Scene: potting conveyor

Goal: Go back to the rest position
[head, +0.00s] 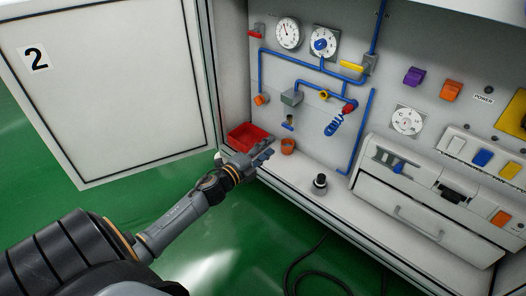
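My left arm reaches in from the lower left. My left gripper (262,154) is over the front edge of the cabinet's shelf, in front of the red tray (243,133) and just left of a small terracotta pot (288,146). Its fingers point right. I see nothing held in it, but the fingers are too small to tell how far apart they are. My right gripper is not in view.
A white door (110,90) marked 2 stands open on the left. The cabinet's back panel (290,65) carries gauges, blue pipes and valves. A black knob (320,182) stands on the shelf. A drawer unit (425,205) is at right. A black cable (320,268) lies on the green floor.

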